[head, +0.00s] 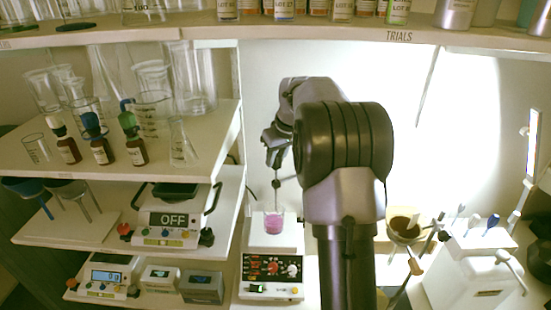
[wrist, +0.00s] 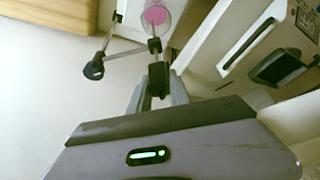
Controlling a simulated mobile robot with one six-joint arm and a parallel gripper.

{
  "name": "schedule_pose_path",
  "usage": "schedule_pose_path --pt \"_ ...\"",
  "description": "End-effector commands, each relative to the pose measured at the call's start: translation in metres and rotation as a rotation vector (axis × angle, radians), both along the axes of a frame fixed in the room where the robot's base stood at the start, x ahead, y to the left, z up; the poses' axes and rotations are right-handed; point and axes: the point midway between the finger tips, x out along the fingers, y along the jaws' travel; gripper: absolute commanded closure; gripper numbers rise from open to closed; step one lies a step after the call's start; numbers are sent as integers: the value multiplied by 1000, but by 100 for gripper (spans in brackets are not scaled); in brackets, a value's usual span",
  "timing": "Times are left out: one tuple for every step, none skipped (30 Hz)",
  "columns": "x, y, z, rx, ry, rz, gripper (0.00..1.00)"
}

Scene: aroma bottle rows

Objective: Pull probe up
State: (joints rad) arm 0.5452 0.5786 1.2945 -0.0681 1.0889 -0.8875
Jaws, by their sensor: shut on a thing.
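The probe (wrist: 154,47) is a thin rod with a dark block at its upper end. My gripper (wrist: 160,85) is shut on that dark block in the wrist view. In the head view my gripper (head: 274,152) is above the beaker, and the probe hangs down from it. A beaker with pink liquid (head: 273,222) stands on a hotplate stirrer (head: 271,271). The beaker also shows in the wrist view (wrist: 158,14). The probe's lower end reaches to the beaker; how deep it sits in the liquid is hard to tell.
A shelf unit (head: 220,150) with glassware, dropper bottles (head: 102,151) and a balance (head: 167,230) stands close on the left. A white instrument (head: 478,265) and a funnel with brown contents (head: 404,224) are on the right. A shelf of bottles (head: 330,30) crosses overhead.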

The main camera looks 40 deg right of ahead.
Motion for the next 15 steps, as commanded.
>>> schedule_pose_path --pt "0 0 0 0 0 0 100" --pt "0 0 0 0 0 0 100" --pt "0 0 0 0 0 0 100" --pt "0 0 0 0 0 0 100" --pt "0 0 1 0 0 0 100" --pt "0 0 4 0 0 0 100" --pt "0 0 7 0 0 0 100" --pt "0 0 11 0 0 0 100" --pt "0 0 18 0 -1 0 100" --pt "0 0 24 0 -1 0 100" --pt "0 0 30 0 -1 0 100" --pt "0 0 38 0 -1 0 100" --pt "0 0 44 0 -1 0 100" --pt "0 0 49 0 -1 0 100" --pt "0 0 52 1 0 0 100"
